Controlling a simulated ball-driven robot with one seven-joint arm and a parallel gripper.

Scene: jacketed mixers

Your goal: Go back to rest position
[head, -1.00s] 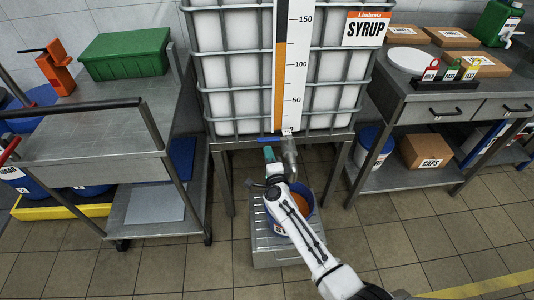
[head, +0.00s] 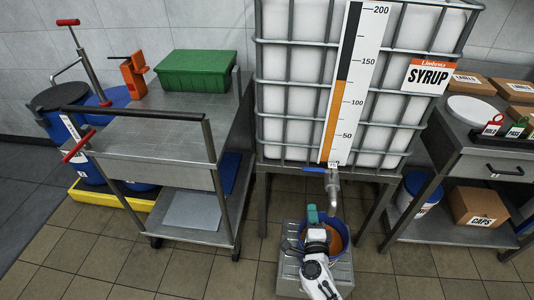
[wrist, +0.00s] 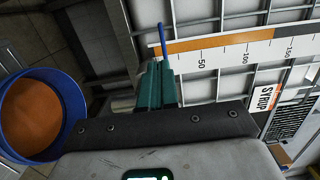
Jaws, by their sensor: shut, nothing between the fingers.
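My gripper (head: 312,213) has teal fingers and is shut and empty. In the head view it shows in front of the syrup tank, below the metal outlet pipe (head: 333,188) and over the left side of the bucket. In the wrist view the gripper (wrist: 158,85) points at the tank front, with its fingers together. A blue valve handle (head: 314,170) lies sideways at the tank's foot; in the wrist view it (wrist: 163,45) shows just past the fingertips. A gap between them cannot be judged. My arm is bent, low in front of the bucket.
A blue bucket (head: 347,229) with orange liquid stands on a low grey stand (head: 289,275) under the outlet. The caged syrup tank (head: 290,100) has a level scale. A steel cart (head: 200,236) stands left, a steel bench (head: 450,140) right. Tiled floor is clear front left.

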